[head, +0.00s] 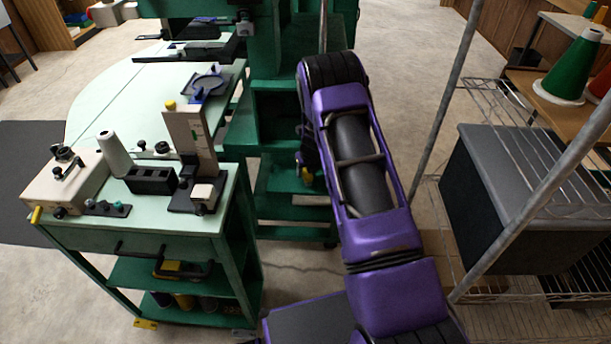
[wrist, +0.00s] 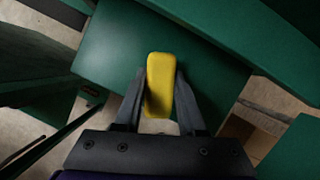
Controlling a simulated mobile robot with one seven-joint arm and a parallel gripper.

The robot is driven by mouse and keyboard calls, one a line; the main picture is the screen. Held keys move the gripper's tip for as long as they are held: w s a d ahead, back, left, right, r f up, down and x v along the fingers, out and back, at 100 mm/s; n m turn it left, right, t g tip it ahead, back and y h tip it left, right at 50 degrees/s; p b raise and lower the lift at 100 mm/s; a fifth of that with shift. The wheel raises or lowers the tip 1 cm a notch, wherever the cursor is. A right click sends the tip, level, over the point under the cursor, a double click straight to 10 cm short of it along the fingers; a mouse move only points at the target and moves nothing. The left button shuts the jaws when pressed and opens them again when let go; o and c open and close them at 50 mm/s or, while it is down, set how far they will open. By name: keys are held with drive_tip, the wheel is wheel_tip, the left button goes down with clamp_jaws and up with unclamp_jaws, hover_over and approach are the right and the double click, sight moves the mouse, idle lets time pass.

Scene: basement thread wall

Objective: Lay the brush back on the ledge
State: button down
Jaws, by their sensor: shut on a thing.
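In the wrist view my gripper (wrist: 159,98) is shut on a yellow block-like thing, which I take for the brush (wrist: 159,75). Its yellow body points away from the palm between the two dark fingers; no bristles show. It is over a flat green surface (wrist: 108,55), perhaps the ledge; I cannot tell whether they touch. In the head view a small bit of yellow (head: 307,176) shows at the end of my purple arm, in front of the green machine frame (head: 272,122). My gripper is mostly hidden there by the arm.
A green cart (head: 140,225) with small tools stands at the left. Green beams (wrist: 245,40) lie close around my gripper. Bare floor shows between machine and rack.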

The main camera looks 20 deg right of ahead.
drive_tip(key=shift+f, duration=0.75)
drive_tip(key=shift+f, duration=0.15)
drive_tip(key=c, duration=0.5)
unclamp_jaws()
drive_tip(key=shift+r, duration=0.4)
drive_tip(key=p+v, duration=0.1)
drive_tip(key=v, duration=1)
drive_tip(key=shift+s+r+p, duration=0.15)
drive_tip(key=shift+r+p, duration=0.15)
drive_tip(key=shift+p, duration=0.05)
